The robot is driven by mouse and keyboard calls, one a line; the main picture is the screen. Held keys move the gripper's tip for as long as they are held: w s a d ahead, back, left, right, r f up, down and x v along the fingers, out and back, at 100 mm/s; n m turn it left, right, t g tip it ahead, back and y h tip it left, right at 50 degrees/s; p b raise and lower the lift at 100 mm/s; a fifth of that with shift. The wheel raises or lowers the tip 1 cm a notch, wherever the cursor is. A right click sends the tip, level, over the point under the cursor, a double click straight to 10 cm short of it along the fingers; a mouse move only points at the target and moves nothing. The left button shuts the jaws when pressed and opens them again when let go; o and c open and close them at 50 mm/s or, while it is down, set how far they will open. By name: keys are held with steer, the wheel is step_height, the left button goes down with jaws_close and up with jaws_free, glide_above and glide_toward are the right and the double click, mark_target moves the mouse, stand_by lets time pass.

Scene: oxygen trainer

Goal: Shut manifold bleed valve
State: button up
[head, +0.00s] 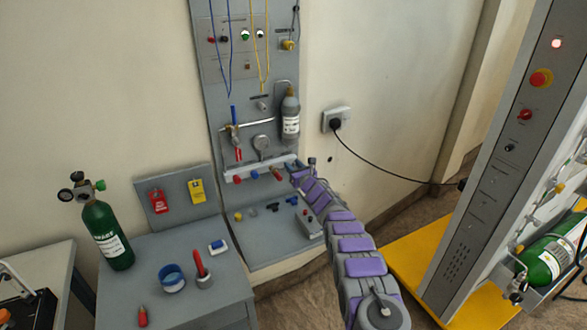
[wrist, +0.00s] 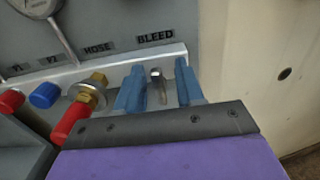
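The manifold (head: 232,175) is a pale bar low on the grey wall panel; it also shows in the wrist view (wrist: 120,70). The bleed valve's small metal stem or lever (wrist: 157,88) stands below the label BLEED (wrist: 155,37). My gripper (wrist: 158,80) is open, with one blue finger on each side of this stem. Gaps show between the stem and both fingers. The stem's lower end is hidden by my gripper's body. In the head view, my gripper (head: 298,170) is at the manifold's right end, and the bleed valve cannot be made out there.
Left of my gripper are a brass fitting with a red grip (wrist: 78,112) and a blue knob (wrist: 45,95). A grey bottle (head: 290,115) hangs above the manifold. A black cable (head: 385,172) runs from the wall socket to the tall cabinet (head: 500,150) at right.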

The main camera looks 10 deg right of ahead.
steer(key=shift+c, duration=0.4)
jaws_close()
